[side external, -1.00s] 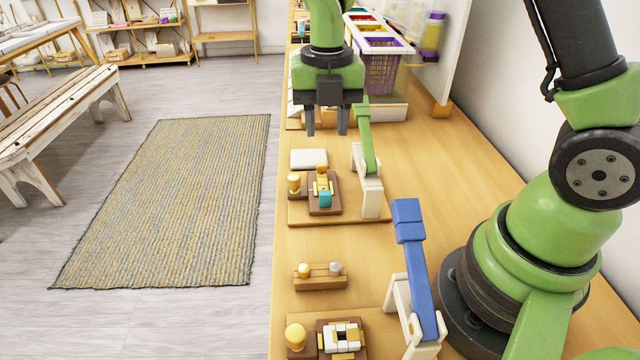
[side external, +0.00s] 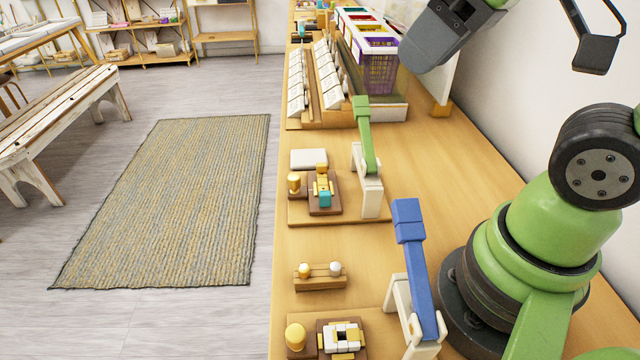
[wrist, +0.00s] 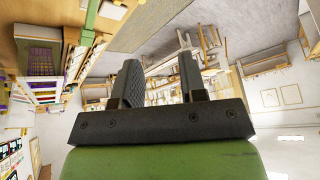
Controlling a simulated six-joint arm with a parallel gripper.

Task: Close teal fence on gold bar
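The teal fence (side external: 325,199) is a small teal block at the front of a brown wooden fixture (side external: 331,209). The gold bar (side external: 322,186) lies just behind it on the same fixture; whether they touch is too small to tell. My gripper (side external: 428,45) is at the top right of the side view, raised well above the bench and away from the fixture. The wrist view shows its two dark fingers (wrist: 158,82) apart with nothing between them. Neither fence nor bar can be made out in the wrist view.
A green-armed press (side external: 366,140) stands right of the fixture and a blue-armed one (side external: 416,265) nearer. A gold knob (side external: 294,183) and white pad (side external: 309,158) sit beside the fixture. A small peg stand (side external: 320,277) lies in front. Card racks and bins (side external: 380,65) fill the back.

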